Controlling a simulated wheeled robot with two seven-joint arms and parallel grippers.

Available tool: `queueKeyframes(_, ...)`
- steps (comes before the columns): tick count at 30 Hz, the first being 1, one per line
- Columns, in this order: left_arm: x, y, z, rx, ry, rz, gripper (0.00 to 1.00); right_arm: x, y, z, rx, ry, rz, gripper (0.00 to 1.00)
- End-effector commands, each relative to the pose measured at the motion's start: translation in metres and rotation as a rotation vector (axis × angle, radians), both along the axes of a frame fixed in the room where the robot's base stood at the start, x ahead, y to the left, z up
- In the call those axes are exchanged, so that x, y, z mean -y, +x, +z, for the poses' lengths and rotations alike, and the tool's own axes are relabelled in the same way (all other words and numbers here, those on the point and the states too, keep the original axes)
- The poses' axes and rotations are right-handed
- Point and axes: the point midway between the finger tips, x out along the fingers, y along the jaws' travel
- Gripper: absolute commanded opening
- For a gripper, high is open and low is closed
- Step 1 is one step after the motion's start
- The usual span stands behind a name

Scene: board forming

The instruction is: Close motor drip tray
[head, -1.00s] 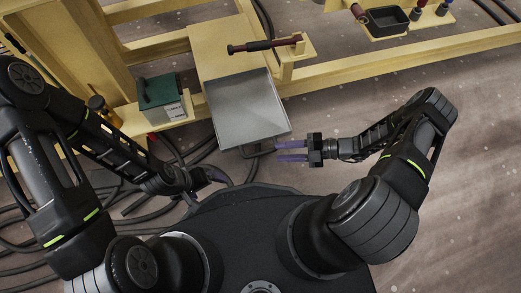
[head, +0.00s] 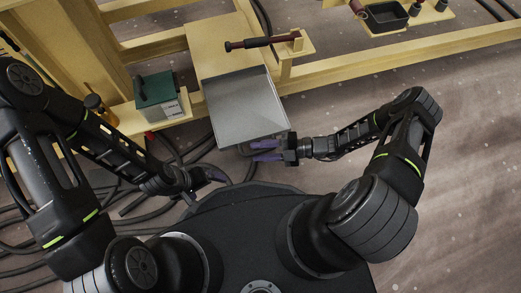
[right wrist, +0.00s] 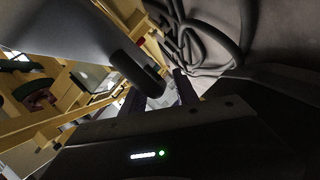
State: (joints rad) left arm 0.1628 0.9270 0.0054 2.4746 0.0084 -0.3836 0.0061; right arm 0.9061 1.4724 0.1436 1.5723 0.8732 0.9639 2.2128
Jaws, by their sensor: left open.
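The motor drip tray (head: 243,112) is a grey metal pan extending from the yellow frame toward me in the head view. Its dark handle (right wrist: 137,73) shows in the right wrist view, below the tray's grey underside. My right gripper (head: 256,151) is at the tray's near edge, its two purple fingers apart and pointing left. In the right wrist view the handle's end appears between the fingers (right wrist: 157,90); I cannot tell whether they touch it. My left gripper (head: 218,176) is open and empty, left of and below the tray, apart from it.
A green box (head: 158,96) stands on a yellow ledge left of the tray. A dark rod-shaped tool (head: 262,43) lies behind the tray. A black bin (head: 386,16) sits at the upper right. Cables (head: 130,200) lie on the floor at left. Floor at right is clear.

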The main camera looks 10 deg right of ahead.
Motion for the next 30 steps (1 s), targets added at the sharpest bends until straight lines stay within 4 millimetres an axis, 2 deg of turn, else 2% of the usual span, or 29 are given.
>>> queueKeyframes(2, 0.0, 0.0, 0.0, 0.0, 0.0, 0.0, 0.92, 0.0002, -0.0001, 0.0, 0.0, 0.0, 0.0, 0.33)
queueKeyframes(14, -0.0001, -0.0001, 0.0, 0.0, 0.0, 0.0, 0.92, 0.0006, -0.0001, 0.0, 0.0, 0.0, 0.0, 0.0)
queueKeyframes(30, -0.0001, -0.0001, 0.0, 0.0, 0.0, 0.0, 0.92, 0.0007, -0.0002, -0.0003, 0.0, -0.001, 0.0, 0.0)
